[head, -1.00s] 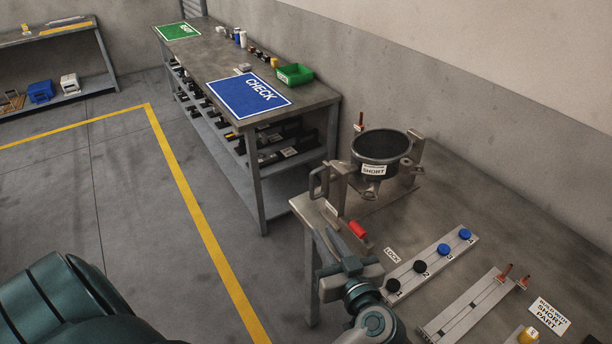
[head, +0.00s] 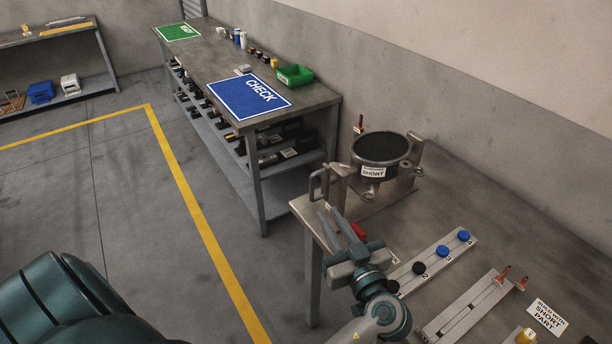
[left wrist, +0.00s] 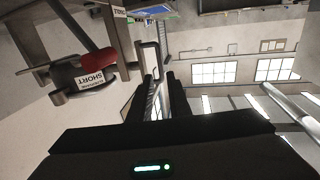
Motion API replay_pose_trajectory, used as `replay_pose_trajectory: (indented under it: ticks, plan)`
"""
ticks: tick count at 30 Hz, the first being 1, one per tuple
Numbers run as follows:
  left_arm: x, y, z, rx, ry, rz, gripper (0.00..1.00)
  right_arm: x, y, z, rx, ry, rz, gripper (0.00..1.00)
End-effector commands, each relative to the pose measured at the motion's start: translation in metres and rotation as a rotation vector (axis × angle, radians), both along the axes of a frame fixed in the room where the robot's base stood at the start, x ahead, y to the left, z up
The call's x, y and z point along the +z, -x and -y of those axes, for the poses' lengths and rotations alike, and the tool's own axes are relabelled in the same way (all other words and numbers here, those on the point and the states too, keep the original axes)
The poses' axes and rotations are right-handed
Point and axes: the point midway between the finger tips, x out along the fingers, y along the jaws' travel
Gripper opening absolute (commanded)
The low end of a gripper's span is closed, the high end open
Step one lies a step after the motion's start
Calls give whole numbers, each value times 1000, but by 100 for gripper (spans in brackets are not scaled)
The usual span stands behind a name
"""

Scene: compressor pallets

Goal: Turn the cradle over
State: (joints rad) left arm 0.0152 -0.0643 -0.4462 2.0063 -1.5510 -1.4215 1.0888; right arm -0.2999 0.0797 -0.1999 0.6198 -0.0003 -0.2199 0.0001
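The cradle (head: 405,186) stands upright on the near bench, a grey metal frame with a round dark part (head: 382,149) labelled SHORT in it. Its looped handle (head: 313,184) sticks out at the left end. A red grip (head: 358,231) lies low near the bench's left edge. My left gripper (head: 330,211) is open and empty, its fingers pointing up just below the handle and apart from it. In the left wrist view, the handle (left wrist: 157,47) is beyond the fingertips and the red grip (left wrist: 98,65) is to the left. My right gripper is out of view.
On the near bench, a strip with black and blue knobs (head: 463,236), a second slotted rail (head: 470,303) and a sign (head: 546,317) lie to the right. A shelved bench with a blue CHECK mat (head: 248,96) stands behind. The floor at left is clear.

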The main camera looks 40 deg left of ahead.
Motion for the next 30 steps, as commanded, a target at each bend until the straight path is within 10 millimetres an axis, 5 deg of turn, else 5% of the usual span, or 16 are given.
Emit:
replay_pose_trajectory:
  ticks: [21,30]
  plan:
    - [4,-68,-103,1,-4,-2,17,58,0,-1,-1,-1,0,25]
    - [1,-84,-126,0,-1,-2,17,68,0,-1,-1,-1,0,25]
